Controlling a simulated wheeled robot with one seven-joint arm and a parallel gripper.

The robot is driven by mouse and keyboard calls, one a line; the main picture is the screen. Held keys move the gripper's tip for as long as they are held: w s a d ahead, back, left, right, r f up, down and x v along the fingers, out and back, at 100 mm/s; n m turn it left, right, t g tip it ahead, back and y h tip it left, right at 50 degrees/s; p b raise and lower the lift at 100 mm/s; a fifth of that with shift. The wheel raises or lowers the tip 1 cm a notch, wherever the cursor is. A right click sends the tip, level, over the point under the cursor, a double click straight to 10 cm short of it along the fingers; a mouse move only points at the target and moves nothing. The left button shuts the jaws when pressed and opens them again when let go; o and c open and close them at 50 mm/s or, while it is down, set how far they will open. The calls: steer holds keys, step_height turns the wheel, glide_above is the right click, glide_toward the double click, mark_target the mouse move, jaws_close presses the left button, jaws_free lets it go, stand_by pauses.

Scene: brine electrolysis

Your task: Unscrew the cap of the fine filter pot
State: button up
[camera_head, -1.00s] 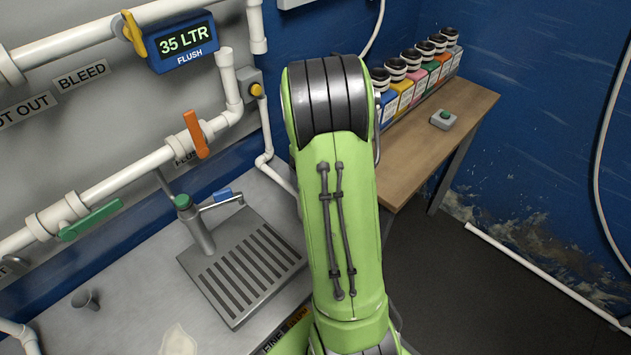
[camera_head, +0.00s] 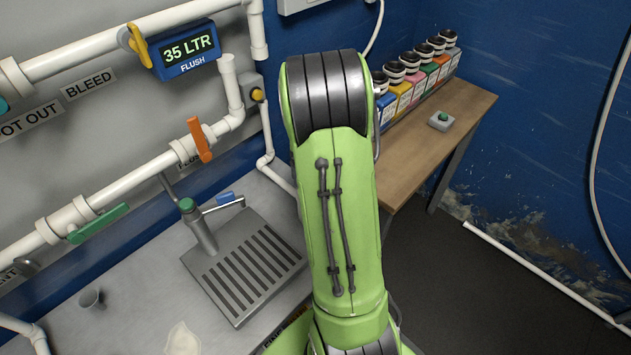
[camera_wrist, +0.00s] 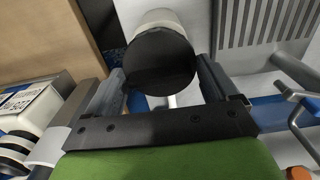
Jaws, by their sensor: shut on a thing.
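The fine filter pot shows in the wrist view as a pale cylinder (camera_wrist: 157,19) with a round black cap (camera_wrist: 160,64) facing the camera. My gripper (camera_wrist: 163,78) has one finger on each side of the black cap and is shut on it. The cap is not seen clear of the pale body; whether its thread is loose cannot be told. In the head view my green arm hides the gripper and the pot.
A slatted drain tray (camera_head: 242,268) with a tap (camera_head: 203,234) stands left of my arm. A small grey cup (camera_head: 91,299) and a pale patch (camera_head: 183,340) lie on the counter. A wooden table (camera_head: 440,150) holds several black-capped bottles (camera_head: 404,88) at right.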

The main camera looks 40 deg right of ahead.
steer(key=shift+r+p, duration=1.15)
steer(key=shift+r, duration=0.4)
steer(key=shift+f, duration=0.1)
